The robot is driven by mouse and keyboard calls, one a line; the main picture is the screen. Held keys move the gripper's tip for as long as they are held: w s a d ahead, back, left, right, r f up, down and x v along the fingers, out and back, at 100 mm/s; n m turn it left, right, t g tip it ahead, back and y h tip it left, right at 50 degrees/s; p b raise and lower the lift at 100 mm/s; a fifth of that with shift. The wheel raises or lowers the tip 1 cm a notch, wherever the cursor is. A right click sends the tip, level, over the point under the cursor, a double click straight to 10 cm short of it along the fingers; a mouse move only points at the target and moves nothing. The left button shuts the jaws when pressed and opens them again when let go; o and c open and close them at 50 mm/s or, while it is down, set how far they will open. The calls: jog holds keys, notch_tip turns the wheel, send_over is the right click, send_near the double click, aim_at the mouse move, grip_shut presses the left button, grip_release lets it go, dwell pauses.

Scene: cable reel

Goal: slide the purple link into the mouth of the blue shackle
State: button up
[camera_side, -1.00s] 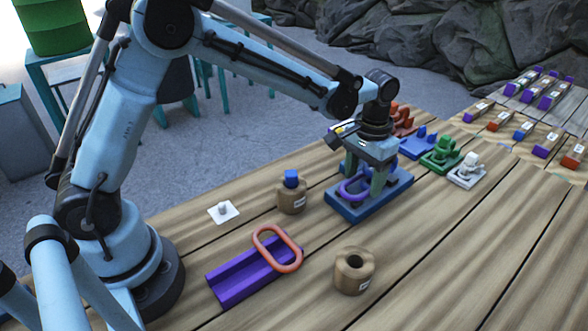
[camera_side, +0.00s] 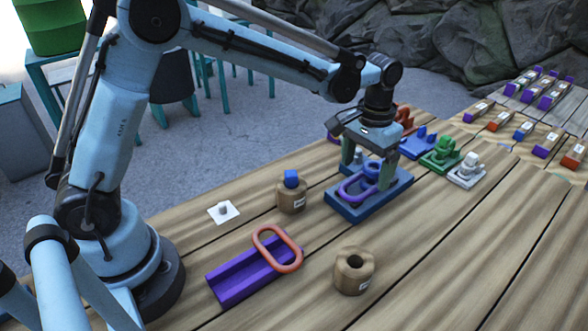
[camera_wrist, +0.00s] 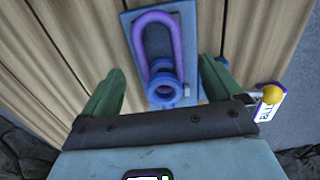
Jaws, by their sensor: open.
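The purple link (camera_side: 347,190) lies flat on the blue base plate (camera_side: 352,213), with its far end at the blue shackle (camera_side: 371,168). In the wrist view the link (camera_wrist: 143,38) is a long loop whose near end meets the round shackle (camera_wrist: 165,93). The shackle hides that end, so I cannot tell how deep it sits in the mouth. My gripper (camera_side: 367,169) is open above the plate. In the wrist view its green fingers (camera_wrist: 163,75) stand apart on either side of the shackle and link, with nothing gripped.
An orange link (camera_side: 293,262) leans on a purple channel block (camera_side: 235,284) at front left. A wooden spool with a blue top (camera_side: 291,193) and an open spool (camera_side: 353,271) stand nearby. Green (camera_side: 441,154) and white (camera_side: 467,169) fixtures stand right of the plate. The front right table is clear.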

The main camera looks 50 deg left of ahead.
notch_tip(320, 180, up, 9)
jog(key=s+a+f+t, duration=0.1)
jog(key=s+a+t, duration=0.2)
jog(key=s, duration=0.5)
jog(key=s+a+f+t, duration=0.1)
jog(key=s+a+t, duration=0.3)
jog(key=s+a, duration=0.2)
jog(key=shift+s+f, duration=0.35)
jog(key=shift+s, duration=0.75)
